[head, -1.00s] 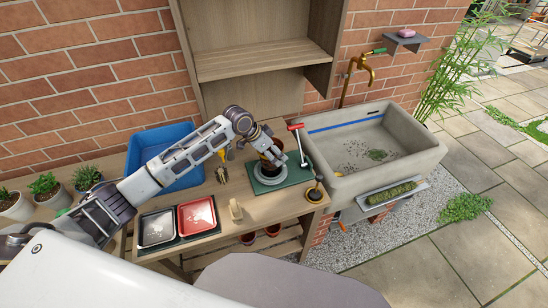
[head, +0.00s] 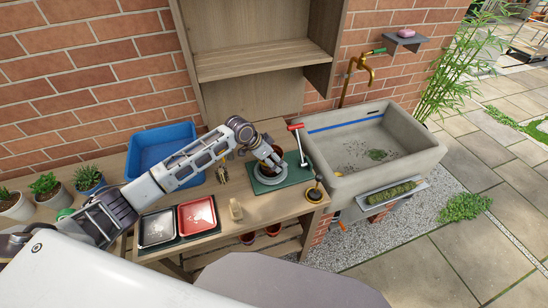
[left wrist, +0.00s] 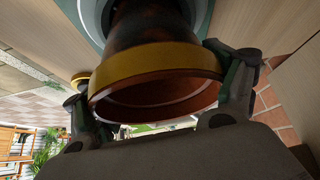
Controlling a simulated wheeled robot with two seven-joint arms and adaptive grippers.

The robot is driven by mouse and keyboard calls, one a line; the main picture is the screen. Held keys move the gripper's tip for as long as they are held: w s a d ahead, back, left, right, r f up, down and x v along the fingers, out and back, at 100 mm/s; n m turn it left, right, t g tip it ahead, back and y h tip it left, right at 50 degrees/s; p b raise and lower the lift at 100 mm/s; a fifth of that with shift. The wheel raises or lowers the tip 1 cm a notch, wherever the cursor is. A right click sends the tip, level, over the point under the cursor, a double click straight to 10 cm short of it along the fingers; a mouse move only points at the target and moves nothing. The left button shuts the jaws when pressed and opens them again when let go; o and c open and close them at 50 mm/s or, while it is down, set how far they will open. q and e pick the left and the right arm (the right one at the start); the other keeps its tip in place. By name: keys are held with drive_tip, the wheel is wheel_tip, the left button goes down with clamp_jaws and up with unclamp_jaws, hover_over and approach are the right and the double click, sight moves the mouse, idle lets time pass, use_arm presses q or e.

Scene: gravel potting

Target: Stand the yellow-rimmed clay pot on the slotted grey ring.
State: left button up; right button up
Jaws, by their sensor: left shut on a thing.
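The yellow-rimmed clay pot (left wrist: 155,68) fills the middle of the left wrist view, its rim toward the camera. My left gripper (head: 274,162) is shut on the pot's rim, one finger on each side. In the head view the pot (head: 277,151) is mostly hidden by the gripper. The grey ring (head: 268,178) lies on a green mat (head: 296,177) directly beneath the pot. The pot's lower end is at the ring in the left wrist view, but whether it touches cannot be told. The ring's slots cannot be made out. My right gripper is not in view.
A small dark pot (head: 314,193) stands at the bench's front right.

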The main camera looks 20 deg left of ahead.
use_arm(q)
drive_tip(key=o, duration=1.4)
drive_tip(key=shift+f, duration=0.1)
drive_tip(key=shift+c, duration=0.2)
drive_tip(key=shift+v, duration=6.1)
